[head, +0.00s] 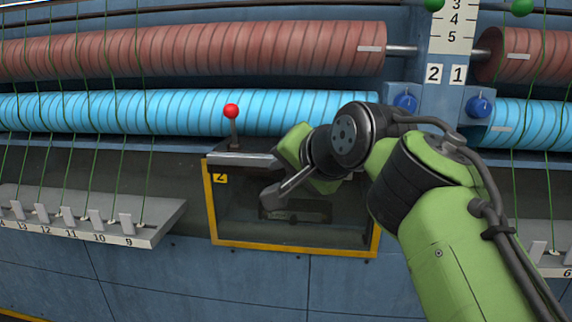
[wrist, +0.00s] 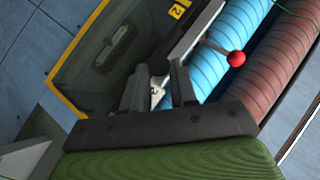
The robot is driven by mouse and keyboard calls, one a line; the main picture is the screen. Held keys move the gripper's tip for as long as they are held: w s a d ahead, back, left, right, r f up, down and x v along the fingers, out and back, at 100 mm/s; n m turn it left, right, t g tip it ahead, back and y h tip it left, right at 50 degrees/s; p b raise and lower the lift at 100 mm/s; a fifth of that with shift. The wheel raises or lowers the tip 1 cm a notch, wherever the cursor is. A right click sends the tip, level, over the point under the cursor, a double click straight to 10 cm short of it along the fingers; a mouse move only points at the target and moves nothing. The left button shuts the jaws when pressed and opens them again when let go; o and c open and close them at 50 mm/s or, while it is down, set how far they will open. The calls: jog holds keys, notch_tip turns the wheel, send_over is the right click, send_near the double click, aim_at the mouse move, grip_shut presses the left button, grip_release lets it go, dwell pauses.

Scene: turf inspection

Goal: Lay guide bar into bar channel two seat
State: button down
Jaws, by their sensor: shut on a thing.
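The guide bar looks like a pale metal bar (wrist: 198,33) running along the top edge of the yellow-framed bay marked 2. In the head view a silver bar (head: 243,159) lies along that edge, its right end hidden behind my arm. My gripper (wrist: 160,67) is shut on the bar, with pale metal showing between its two dark fingers. The bay's yellow frame (head: 211,207) surrounds dark glass. I cannot tell the seat of channel two apart from the bar, nor whether the bar touches it.
A red-knobbed lever (head: 231,111) stands just behind the bar, and its knob (wrist: 236,58) is near my fingers. Blue (head: 190,112) and red (head: 190,50) rollers run above. A numbered shelf (head: 150,236) juts out at left. Green threads hang at left and right.

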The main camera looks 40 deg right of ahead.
jog(key=shift+w+d+p, duration=1.25)
jog(key=shift+d+p, duration=0.05)
jog(key=shift+d, duration=0.25)
jog(key=shift+f+b, duration=0.95)
jog(key=shift+f, duration=0.1)
jog(key=c, duration=0.8)
grip_release()
jog(key=shift+s, duration=0.15)
jog(key=v, duration=1.6)
jog(key=shift+w, duration=0.2)
